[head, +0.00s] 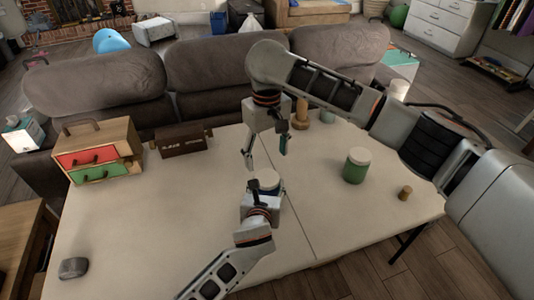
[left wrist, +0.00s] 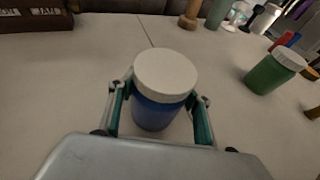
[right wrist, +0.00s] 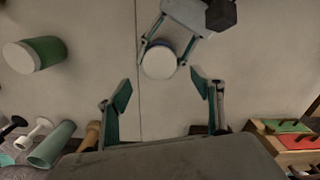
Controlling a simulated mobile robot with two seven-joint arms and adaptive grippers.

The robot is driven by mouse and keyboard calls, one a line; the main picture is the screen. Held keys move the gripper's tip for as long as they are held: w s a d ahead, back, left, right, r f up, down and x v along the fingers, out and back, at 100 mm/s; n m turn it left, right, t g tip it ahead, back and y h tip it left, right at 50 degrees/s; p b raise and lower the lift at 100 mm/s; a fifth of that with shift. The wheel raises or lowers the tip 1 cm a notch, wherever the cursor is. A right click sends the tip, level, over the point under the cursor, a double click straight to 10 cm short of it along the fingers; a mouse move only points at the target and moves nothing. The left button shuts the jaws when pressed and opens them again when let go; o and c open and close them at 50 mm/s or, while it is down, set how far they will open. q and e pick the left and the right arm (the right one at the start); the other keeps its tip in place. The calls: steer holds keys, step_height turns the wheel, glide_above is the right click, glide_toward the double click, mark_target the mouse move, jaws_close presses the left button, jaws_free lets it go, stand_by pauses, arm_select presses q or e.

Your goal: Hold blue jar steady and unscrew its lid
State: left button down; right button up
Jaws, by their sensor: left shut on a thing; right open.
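The blue jar (left wrist: 157,113) stands upright on the table with its white lid (left wrist: 165,75) on. It also shows in the head view (head: 268,184), partly hidden by my left gripper. My left gripper (left wrist: 160,115) is shut around the jar's body, one finger on each side. The white lid shows from above in the right wrist view (right wrist: 159,60). My right gripper (right wrist: 164,92) is open and empty, with its fingers wide apart. In the head view it hangs above the table, behind the jar (head: 266,157).
A green jar (head: 355,166) with a white lid stands to the right, near a small brown cork-like piece (head: 405,193). A wooden drawer box (head: 97,152) and a dark brown box (head: 182,140) stand at the left. A grey object (head: 73,268) lies front left. The left middle is clear.

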mark_target(267, 177)
steer(key=m, duration=0.7)
steer(key=shift+m, duration=0.3)
steer(key=shift+f, duration=4.05)
